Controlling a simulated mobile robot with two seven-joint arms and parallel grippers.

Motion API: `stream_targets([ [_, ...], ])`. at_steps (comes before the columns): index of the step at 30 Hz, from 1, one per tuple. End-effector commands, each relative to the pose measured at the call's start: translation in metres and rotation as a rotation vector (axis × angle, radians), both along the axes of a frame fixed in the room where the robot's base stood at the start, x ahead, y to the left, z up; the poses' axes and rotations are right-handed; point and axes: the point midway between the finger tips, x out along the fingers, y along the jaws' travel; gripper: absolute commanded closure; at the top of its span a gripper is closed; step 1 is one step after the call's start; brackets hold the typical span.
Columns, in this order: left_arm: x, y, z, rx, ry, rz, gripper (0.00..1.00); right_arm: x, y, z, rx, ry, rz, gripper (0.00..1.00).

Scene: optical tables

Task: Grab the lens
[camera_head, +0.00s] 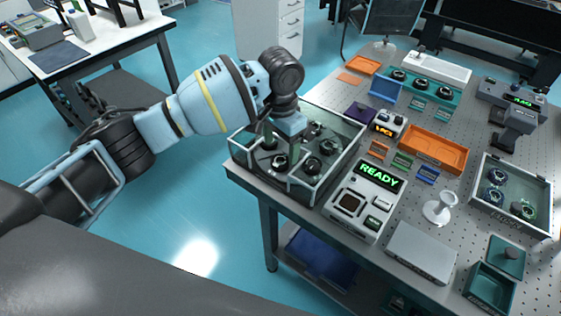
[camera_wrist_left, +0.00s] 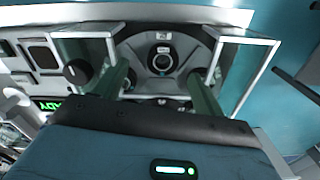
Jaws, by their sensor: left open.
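Several dark round lenses sit in a clear-walled, metal-framed box (camera_head: 305,194) at the near left corner of the optical table. One lens (camera_wrist_left: 162,62) shows in the left wrist view, between and beyond my fingers; other dark round parts sit around it. Another view of the lenses is in the head view, where one (camera_head: 312,164) lies right of my fingers. My left gripper (camera_head: 281,150) points down into the box from above, open and empty; its greenish fingers also show in the left wrist view (camera_wrist_left: 163,82). Whether the fingers touch anything is unclear. My right gripper is out of view.
A device with a green READY display (camera_head: 350,205) stands close right of the box. An orange tray (camera_head: 433,149), a white stand (camera_head: 440,208) and a second clear box of lenses (camera_head: 513,194) lie farther right. The box walls surround my fingers closely.

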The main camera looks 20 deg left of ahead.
Motion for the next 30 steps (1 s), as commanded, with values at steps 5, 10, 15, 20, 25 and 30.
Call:
stream_targets([
  [5, 0.005, 0.003, -0.027, 0.002, 0.005, 0.002, 0.3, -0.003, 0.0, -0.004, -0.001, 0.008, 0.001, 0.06],
  [10, 0.005, 0.003, -0.045, 0.002, 0.003, 0.002, 0.3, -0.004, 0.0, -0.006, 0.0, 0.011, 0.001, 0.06],
  [15, 0.005, 0.003, -0.048, 0.001, 0.001, 0.001, 0.3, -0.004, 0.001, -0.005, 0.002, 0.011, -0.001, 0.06],
  [20, 0.005, 0.003, -0.048, 0.001, 0.001, 0.001, 0.34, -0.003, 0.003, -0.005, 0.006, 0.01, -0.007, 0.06],
  [25, 0.005, 0.003, -0.048, 0.001, 0.001, 0.001, 0.56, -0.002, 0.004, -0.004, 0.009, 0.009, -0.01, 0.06],
  [30, 0.005, 0.003, -0.048, 0.001, 0.002, 0.001, 0.78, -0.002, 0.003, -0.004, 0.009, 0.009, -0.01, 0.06],
])
